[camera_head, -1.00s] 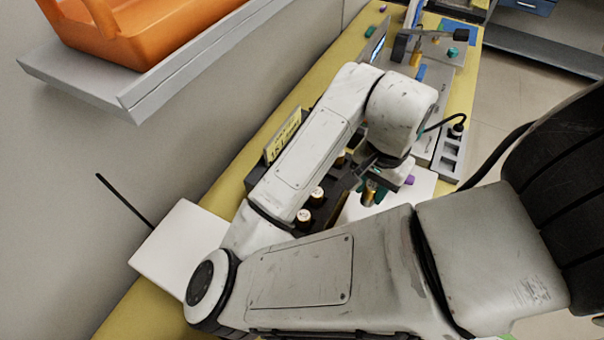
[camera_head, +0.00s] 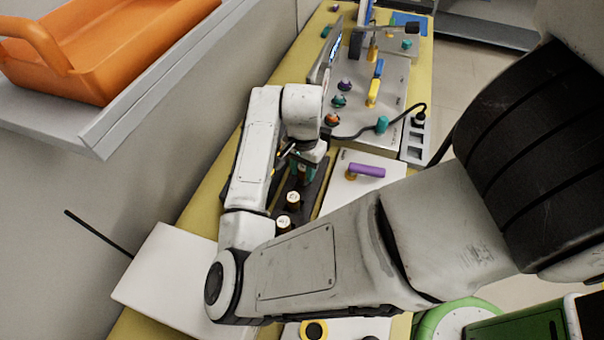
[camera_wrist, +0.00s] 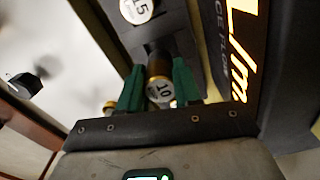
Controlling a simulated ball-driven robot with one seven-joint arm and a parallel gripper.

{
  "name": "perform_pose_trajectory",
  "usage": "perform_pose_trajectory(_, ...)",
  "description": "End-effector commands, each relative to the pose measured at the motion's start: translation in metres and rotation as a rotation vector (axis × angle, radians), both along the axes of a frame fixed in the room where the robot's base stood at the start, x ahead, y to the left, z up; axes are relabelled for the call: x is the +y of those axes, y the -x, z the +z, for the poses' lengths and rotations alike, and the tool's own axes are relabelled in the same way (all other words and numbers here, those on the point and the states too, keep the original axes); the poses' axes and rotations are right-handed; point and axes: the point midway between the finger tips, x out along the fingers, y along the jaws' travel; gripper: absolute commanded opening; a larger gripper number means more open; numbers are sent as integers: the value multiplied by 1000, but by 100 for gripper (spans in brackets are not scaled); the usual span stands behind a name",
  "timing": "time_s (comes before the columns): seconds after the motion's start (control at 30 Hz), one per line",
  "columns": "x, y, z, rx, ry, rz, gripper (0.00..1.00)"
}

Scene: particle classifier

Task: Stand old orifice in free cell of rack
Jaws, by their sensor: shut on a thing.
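The dark rack (camera_head: 313,190) lies on the bench beside my forearm. Two white-capped orifices (camera_head: 293,198) (camera_head: 284,222) stand in its near part. In the wrist view, the rack (camera_wrist: 178,22) shows behind my fingers, with a cap that seems to read 1.5 (camera_wrist: 137,10). My gripper (camera_wrist: 158,88) is shut on a brass orifice (camera_wrist: 160,69) with a white cap that seems to read 10. In the head view my gripper (camera_head: 303,170) is over the rack's far part. The held orifice's lower end and the cell beneath are hidden, so I cannot tell whether it is seated.
A white panel with a purple handle (camera_head: 366,171) lies right of the rack. Beyond it is a grey panel (camera_head: 350,122) with coloured knobs and a cable. A sign with lit letters (camera_wrist: 240,50) stands close beside my gripper. An orange bin (camera_head: 100,60) sits on the wall shelf.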

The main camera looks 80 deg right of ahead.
Motion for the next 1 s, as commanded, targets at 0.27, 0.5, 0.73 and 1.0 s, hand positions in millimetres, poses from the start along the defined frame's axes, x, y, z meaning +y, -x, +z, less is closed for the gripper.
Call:
perform_pose_trajectory(0.27,-3,-4,-27,4,-2,3,0)
perform_pose_trajectory(0.5,-3,-5,-37,0,0,2,0)
perform_pose_trajectory(0.73,-3,-4,-41,0,0,2,0)
perform_pose_trajectory(1.0,-3,-4,-40,0,0,2,58)
